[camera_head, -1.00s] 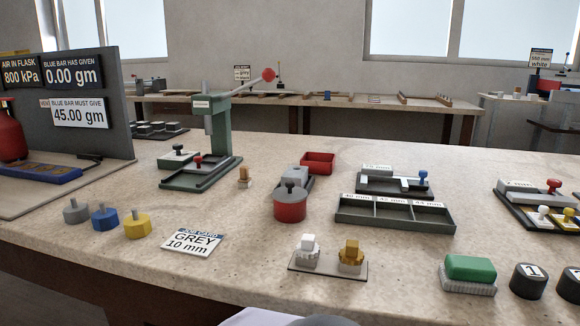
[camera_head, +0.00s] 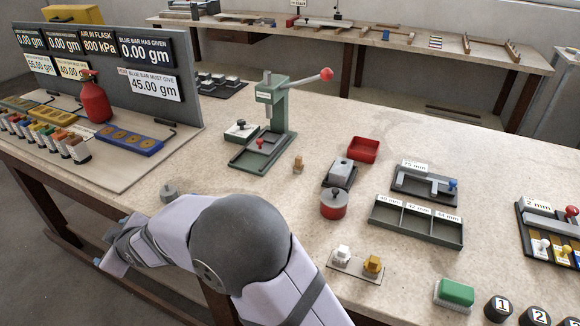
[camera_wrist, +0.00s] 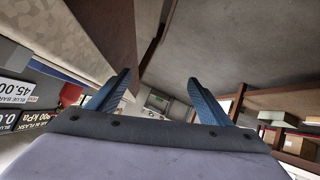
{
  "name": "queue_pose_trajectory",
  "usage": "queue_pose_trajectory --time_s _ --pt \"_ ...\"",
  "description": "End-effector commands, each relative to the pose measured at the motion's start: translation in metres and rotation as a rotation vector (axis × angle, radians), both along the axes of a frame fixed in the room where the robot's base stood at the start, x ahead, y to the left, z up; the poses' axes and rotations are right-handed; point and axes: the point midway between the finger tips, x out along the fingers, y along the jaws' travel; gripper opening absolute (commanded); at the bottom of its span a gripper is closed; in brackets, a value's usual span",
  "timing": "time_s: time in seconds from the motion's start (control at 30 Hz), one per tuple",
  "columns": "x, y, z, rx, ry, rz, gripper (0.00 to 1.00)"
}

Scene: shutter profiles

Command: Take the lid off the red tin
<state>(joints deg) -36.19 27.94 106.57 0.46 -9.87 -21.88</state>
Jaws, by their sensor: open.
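The red tin (camera_head: 333,212) stands upright on the bench right of centre in the head view. Its grey lid (camera_head: 334,196) with a small dark knob sits on top of it. My gripper (camera_wrist: 159,79) shows in the wrist view with its two blue fingers spread and nothing visible between them. In the head view my arm reaches across the lower left, with the gripper end by the bench's front edge, well left of the tin. The tin does not show clearly in the wrist view.
A grey block in a dark holder (camera_head: 341,173) stands just behind the tin, with a red open box (camera_head: 363,150) beyond. A green press (camera_head: 270,130) stands behind left. A three-part tray (camera_head: 416,220) is to the right. White and yellow pieces (camera_head: 357,260) stand in front.

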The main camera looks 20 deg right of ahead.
Motion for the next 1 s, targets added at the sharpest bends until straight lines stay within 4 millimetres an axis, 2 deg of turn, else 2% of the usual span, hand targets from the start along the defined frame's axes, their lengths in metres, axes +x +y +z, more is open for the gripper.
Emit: queue_pose_trajectory --time_s 0.03,0.1,0.27,0.43,0.5,0.57,0.7,0.83,1.0 --pt "0.004 0.011 0.030 0.010 -0.040 0.019 0.73" --pt "0.009 0.022 0.051 0.021 -0.091 0.039 0.73" --pt "0.019 0.041 0.092 0.040 -0.189 0.071 0.73" --pt "0.033 0.041 0.126 0.042 -0.252 0.063 0.73" --pt "0.046 0.023 0.137 0.031 -0.253 0.026 0.73" --pt "0.059 -0.003 0.142 0.014 -0.232 -0.023 0.73" --pt "0.081 -0.066 0.150 -0.021 -0.159 -0.137 0.73" --pt "0.095 -0.132 0.160 -0.040 -0.072 -0.249 0.73" --pt "0.099 -0.213 0.175 -0.034 0.047 -0.379 0.73"
